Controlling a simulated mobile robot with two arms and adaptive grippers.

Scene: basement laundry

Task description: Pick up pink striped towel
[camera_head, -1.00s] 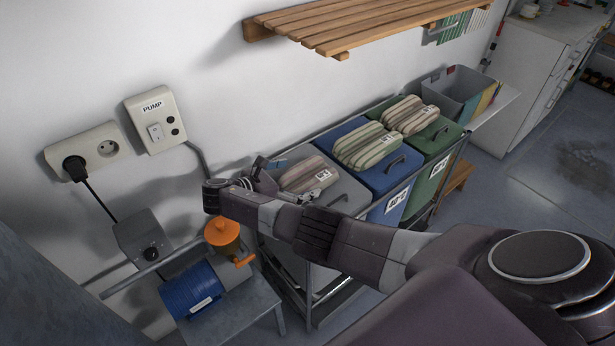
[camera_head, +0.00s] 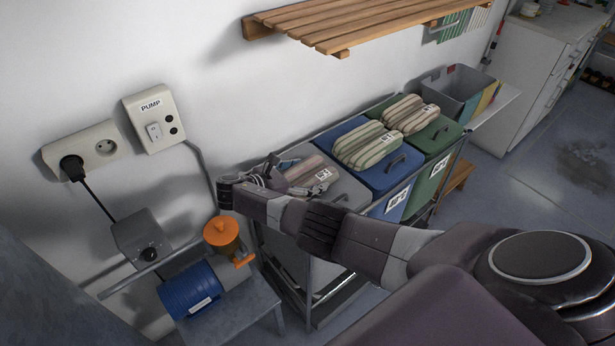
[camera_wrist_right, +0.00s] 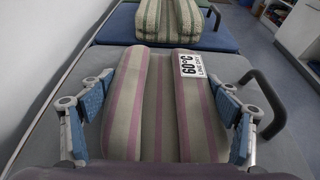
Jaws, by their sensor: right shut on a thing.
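The pink striped towel (camera_head: 301,170) is a folded bundle with pink and grey-green stripes, lying on the grey lid of the left bin. My left gripper is not in view.
A slatted wooden shelf (camera_head: 350,27) hangs above. An orange-topped blue pump (camera_head: 192,289) stands at the left. Open floor lies to the right.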

